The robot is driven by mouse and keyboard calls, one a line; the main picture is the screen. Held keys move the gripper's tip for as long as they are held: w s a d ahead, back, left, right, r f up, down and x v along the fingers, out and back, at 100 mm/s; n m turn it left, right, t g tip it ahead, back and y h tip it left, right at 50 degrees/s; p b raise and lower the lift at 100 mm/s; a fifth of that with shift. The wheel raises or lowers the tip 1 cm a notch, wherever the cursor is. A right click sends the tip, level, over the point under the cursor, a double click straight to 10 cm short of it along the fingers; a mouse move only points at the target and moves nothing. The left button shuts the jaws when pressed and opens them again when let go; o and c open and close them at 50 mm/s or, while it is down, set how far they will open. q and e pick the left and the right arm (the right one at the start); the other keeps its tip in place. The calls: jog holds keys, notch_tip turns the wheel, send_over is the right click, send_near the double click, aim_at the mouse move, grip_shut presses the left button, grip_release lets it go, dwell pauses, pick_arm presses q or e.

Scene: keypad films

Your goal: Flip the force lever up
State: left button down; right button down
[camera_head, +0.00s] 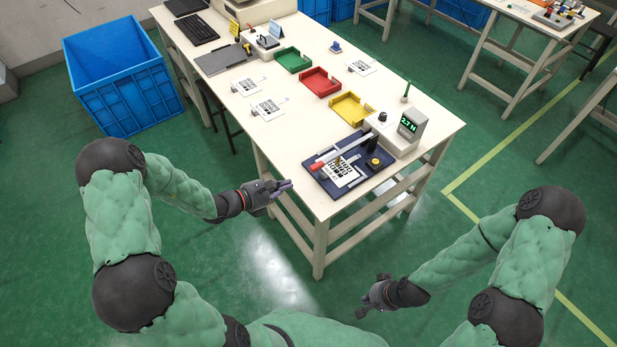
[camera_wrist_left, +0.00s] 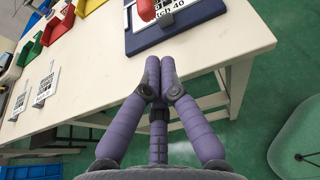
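The force lever (camera_head: 343,151) is a pale bar with a red grip, lying low and roughly level over the dark blue test base (camera_head: 376,179). Its red grip (camera_head: 317,166) is at the left end; it also shows at the top of the left wrist view (camera_wrist_left: 147,10). A keypad film (camera_head: 341,174) lies on the base under the bar. My left gripper (camera_head: 289,184) is beside the table's near edge, left of the grip and apart from it. Its fingers come together with nothing between them. My right gripper (camera_head: 364,307) is low in front of the table; its finger opening is unclear.
A display box (camera_head: 413,122) reading 2.7 N stands behind the base. Yellow (camera_head: 350,109), red (camera_head: 320,82) and green (camera_head: 291,60) trays and loose films (camera_head: 268,108) lie further back. A blue crate (camera_head: 125,90) stands on the floor at left.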

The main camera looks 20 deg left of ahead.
pick_arm(q)
jog(key=shift+d, duration=0.1)
